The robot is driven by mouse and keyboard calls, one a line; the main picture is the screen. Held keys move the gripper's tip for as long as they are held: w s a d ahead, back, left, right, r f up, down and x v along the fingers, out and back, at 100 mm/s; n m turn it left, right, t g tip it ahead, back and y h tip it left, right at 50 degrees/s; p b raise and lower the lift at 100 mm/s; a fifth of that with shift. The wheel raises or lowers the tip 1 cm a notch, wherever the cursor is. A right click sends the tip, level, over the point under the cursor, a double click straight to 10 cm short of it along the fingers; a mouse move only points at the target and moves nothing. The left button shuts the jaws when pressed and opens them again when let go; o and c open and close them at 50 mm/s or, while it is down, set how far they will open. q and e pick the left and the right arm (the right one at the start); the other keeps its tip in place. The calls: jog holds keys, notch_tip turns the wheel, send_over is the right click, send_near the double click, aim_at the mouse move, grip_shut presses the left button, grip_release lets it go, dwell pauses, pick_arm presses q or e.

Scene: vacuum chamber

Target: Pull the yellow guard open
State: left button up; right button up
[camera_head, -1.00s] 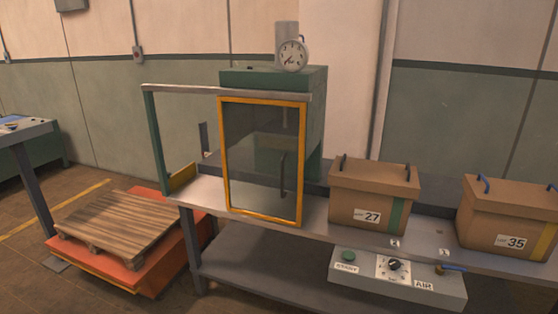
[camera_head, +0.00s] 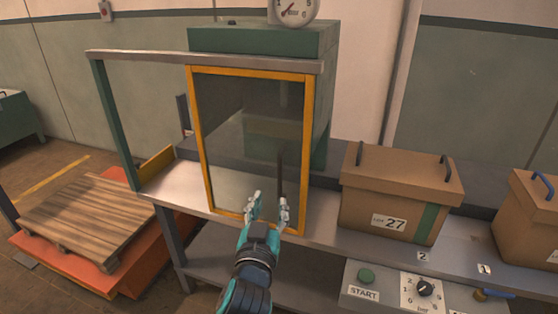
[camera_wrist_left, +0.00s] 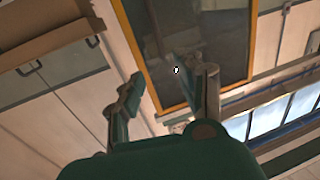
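The yellow guard (camera_head: 199,140) is a yellow-framed, dark see-through panel standing upright at the front of the green-framed bench. Its dark vertical handle (camera_head: 280,175) is on the right part of the panel. My left gripper (camera_head: 269,203) is in front of the panel's lower right, with its fingers spread and nothing between them. It is just below the handle; whether it touches the panel, I cannot tell. The left wrist view shows the open fingers (camera_wrist_left: 170,90) near the guard's yellow frame (camera_wrist_left: 252,45). My right gripper is not in view.
A box labelled 27 (camera_head: 395,195) stands on the bench just right of the guard. Another box (camera_head: 530,220) is farther right. A control box with a START button (camera_head: 366,276) sits below. A wooden pallet (camera_head: 85,215) lies at the left. A gauge (camera_head: 294,10) is on top.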

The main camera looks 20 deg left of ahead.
pick_arm(q)
send_near(280, 167)
jog(key=w, duration=0.3)
jog(key=w+a+p, duration=0.1)
jog(key=w, duration=0.5)
jog(key=shift+w+a+r+p, duration=0.1)
jog(key=shift+w+a+p, duration=0.15)
jog(key=shift+a+p, duration=0.05)
jog(key=shift+w+a, duration=0.1)
jog(key=shift+w, duration=0.45)
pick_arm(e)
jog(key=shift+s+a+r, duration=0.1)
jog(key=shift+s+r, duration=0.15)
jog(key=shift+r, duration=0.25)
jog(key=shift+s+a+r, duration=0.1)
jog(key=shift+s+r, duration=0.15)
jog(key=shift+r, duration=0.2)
pick_arm(q)
grip_shut()
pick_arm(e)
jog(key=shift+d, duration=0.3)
